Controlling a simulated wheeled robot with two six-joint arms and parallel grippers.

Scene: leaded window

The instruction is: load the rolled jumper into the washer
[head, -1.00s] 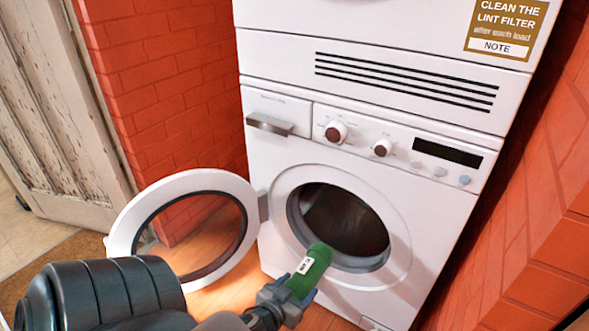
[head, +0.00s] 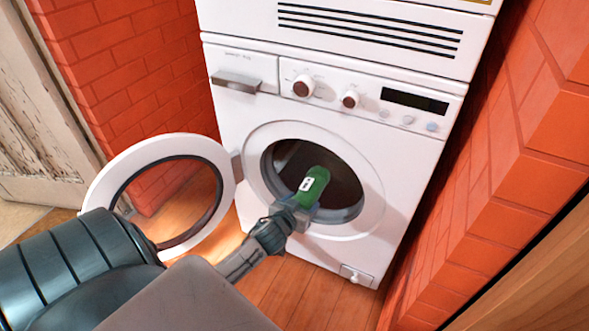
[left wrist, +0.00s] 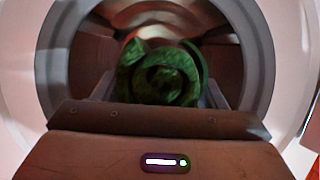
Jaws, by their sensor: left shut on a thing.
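The rolled jumper (head: 317,182) is a green roll with a white label. My left gripper (head: 302,206) is shut on it. In the head view the roll overlaps the dark opening of the white washer (head: 225,150). In the left wrist view the jumper (left wrist: 160,75) shows end-on as a green spiral between the fingers, with the round drum opening (left wrist: 55,60) around it. The washer's round door (head: 100,195) stands open to the left. How deep the roll is in the opening is hard to tell. My right gripper is not in view.
A second white machine (head: 370,15) with a dark vent sits on top of the washer. Red brick walls (head: 120,70) stand on the left and right (head: 480,215). Wooden floor (head: 290,275) lies free in front.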

